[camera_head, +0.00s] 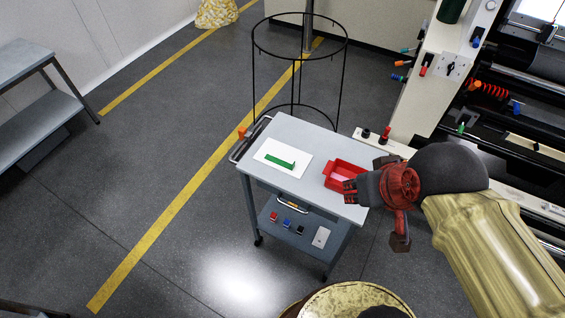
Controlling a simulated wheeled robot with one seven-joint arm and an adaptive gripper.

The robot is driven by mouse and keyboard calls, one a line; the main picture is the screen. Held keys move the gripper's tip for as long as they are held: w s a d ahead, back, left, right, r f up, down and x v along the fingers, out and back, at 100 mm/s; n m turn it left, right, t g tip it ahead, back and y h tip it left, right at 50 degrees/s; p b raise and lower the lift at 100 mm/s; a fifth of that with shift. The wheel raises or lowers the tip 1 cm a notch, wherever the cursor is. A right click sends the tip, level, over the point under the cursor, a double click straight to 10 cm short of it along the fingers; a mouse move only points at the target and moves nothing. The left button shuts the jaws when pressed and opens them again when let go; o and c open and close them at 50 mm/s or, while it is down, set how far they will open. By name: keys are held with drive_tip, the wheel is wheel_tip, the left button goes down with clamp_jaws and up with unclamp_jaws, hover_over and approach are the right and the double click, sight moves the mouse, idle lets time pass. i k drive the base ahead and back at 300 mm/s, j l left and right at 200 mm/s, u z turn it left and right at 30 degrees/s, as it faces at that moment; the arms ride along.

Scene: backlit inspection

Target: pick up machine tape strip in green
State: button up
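The green tape strip (279,161) lies on a white sheet (290,149) on the top of a small grey trolley (318,137). Its right end looks bent or raised. My gripper (349,191) hangs at the right end of the trolley top, by the near side of a red tray (333,182). It is to the right of the green strip and well apart from it. The gripper is seen small and from the side, so its finger opening is unclear. It partly covers the tray.
The trolley's lower shelf (275,213) holds small coloured items and a pale flat object (321,237). A black wire hoop frame (341,95) stands behind the trolley. A large machine (415,100) is at the right. The floor left of the trolley is clear.

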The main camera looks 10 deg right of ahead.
sight(271, 158)
drive_tip(key=z, duration=2.3)
drive_tip(key=j+u, duration=0.1)
drive_tip(key=u, duration=2.55)
drive_tip(key=i+j, duration=0.3)
drive_tip(key=i, duration=0.15)
